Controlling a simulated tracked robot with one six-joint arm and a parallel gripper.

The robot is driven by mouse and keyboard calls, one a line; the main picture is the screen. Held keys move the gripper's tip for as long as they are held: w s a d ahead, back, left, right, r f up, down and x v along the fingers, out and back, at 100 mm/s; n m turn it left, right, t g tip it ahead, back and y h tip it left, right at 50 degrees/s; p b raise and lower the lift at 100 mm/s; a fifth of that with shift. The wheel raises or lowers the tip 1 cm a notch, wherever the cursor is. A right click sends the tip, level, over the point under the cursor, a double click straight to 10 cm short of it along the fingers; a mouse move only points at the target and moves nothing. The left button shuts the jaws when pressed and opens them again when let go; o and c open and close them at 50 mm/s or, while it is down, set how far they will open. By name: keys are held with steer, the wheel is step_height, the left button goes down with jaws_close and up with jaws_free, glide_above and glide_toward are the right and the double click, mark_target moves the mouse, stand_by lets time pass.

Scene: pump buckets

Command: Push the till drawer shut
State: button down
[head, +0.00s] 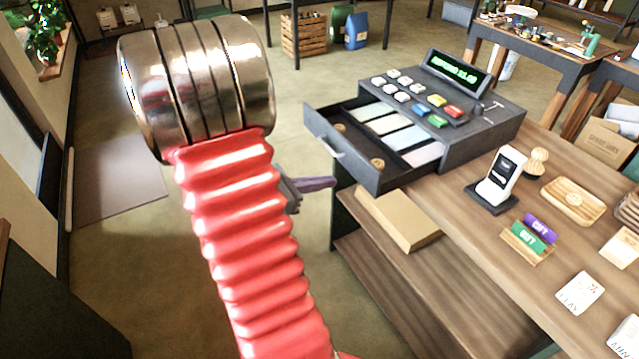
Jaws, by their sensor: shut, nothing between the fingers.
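The grey till (455,90) stands on the wooden counter, with coloured keys and a lit green display. Its drawer (345,160) is pulled out toward the left, past the counter's edge. Banknotes and coins lie in its compartments, and a light handle is on its front. My gripper (318,184) is shut and empty, left of and below the drawer front, apart from it in the picture. My red arm hides part of the gripper's base.
A card reader (497,185), a gift-card stand (530,238) and a wooden tray (573,200) stand on the counter (470,260). A cardboard box (398,218) lies below the drawer. Open floor lies left of the drawer.

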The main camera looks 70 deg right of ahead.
mark_target(361, 164)
steer(key=s+d, duration=0.5)
steer(key=shift+d, duration=0.3)
steer(key=shift+s+d, duration=2.25)
steer(key=shift+d, duration=0.3)
steer(key=shift+s+d, duration=2.3)
steer(key=shift+d, duration=0.3)
steer(key=shift+s+d, duration=2.25)
steer(key=shift+d, duration=0.3)
steer(key=shift+w+a, duration=1.55)
steer(key=shift+a, duration=0.2)
steer(key=shift+w+a, duration=1.55)
steer(key=shift+a, duration=0.25)
steer(key=shift+w+a, duration=1.55)
steer(key=shift+a, duration=0.2)
